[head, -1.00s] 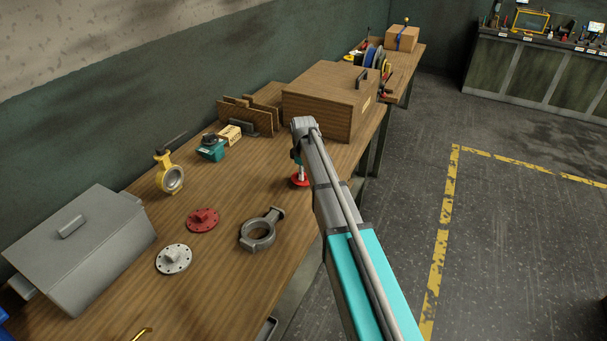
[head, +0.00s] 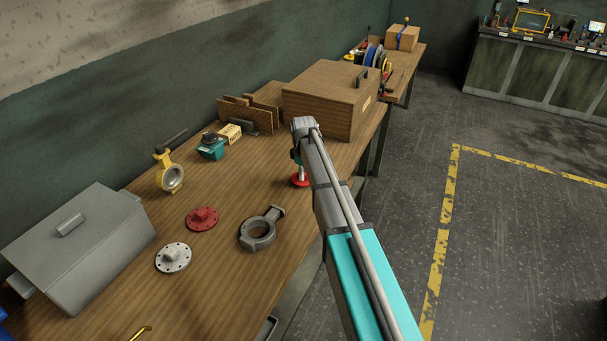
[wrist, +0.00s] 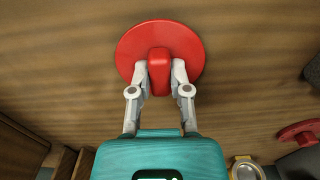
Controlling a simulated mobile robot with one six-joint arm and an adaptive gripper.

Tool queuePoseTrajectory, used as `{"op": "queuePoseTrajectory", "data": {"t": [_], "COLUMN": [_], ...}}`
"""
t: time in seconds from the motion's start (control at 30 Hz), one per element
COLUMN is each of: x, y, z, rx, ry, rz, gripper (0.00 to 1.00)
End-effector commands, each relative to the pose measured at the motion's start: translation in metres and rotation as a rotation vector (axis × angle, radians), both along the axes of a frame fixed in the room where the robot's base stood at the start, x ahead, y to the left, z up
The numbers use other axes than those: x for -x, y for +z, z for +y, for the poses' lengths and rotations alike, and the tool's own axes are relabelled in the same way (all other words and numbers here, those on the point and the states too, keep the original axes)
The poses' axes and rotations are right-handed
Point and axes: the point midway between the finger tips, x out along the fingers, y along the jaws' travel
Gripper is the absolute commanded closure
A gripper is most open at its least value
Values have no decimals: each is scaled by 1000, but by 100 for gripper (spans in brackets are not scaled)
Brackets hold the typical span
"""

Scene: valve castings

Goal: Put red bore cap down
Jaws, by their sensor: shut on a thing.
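The red bore cap (wrist: 190,45) is a smooth red disc with a raised red block at its middle. In the wrist view my gripper (wrist: 160,76) is shut on that block, one finger on each side. In the head view the cap (head: 300,181) shows as a small red disc at the lower end of my gripper (head: 299,168), low over the wooden table (head: 235,270). Whether the cap touches the wood I cannot tell. My arm hides part of the gripper.
A wooden box (head: 318,107) stands behind my gripper. A grey ring casting (head: 257,236), a red flange (head: 202,218), a grey flange (head: 173,258), a yellow valve (head: 170,178) and a grey metal box (head: 85,250) are on the table. Bare wood lies left of my gripper.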

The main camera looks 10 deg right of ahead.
Motion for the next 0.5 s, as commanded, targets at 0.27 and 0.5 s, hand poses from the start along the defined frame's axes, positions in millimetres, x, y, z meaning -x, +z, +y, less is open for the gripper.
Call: {"op": "queuePoseTrajectory", "data": {"t": [0.27, 0.5], "x": [0, 0], "y": [0, 0], "z": [-1, -1], "rx": [0, 0], "ry": [-1, -1], "rz": [0, 0], "gripper": [36, 36]}}
